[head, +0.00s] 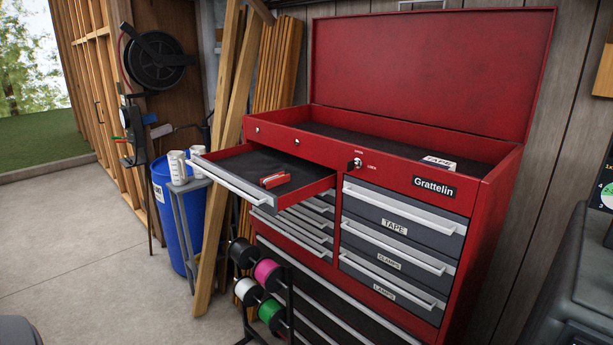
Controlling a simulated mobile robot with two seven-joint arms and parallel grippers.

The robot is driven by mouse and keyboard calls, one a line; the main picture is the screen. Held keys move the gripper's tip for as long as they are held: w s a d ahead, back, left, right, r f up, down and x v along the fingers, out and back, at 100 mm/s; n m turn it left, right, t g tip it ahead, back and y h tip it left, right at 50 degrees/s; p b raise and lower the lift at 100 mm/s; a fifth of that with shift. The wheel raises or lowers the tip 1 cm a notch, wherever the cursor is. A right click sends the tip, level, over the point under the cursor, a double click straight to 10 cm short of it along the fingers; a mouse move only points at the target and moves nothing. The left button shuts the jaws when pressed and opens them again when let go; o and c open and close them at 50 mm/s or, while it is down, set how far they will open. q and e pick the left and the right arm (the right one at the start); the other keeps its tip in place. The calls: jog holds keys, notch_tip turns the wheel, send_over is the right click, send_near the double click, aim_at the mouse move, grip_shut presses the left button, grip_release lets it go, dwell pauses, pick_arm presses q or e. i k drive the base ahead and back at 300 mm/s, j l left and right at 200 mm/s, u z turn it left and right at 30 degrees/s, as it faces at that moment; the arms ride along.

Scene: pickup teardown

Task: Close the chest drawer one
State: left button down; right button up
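A red tool chest (484,225) stands against the wall with its lid raised. Its top left drawer (310,187) is pulled out toward the left, with a grey front and a light metal handle (226,181). A small red object (275,180) lies inside on the dark liner. The other drawers, including those labelled TAPE (395,228), CLAMPS (389,264) and LAMPS (384,295), look shut. Neither of my grippers is in the head view.
A rack of coloured spools (268,272) stands in front of the chest's lower left. A blue barrel (178,222), a grey stand (187,225) and leaning planks (222,160) are left of the open drawer. The concrete floor (85,245) at left is clear.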

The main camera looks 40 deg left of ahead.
aim_at(240, 169)
jog(key=u, duration=1.75)
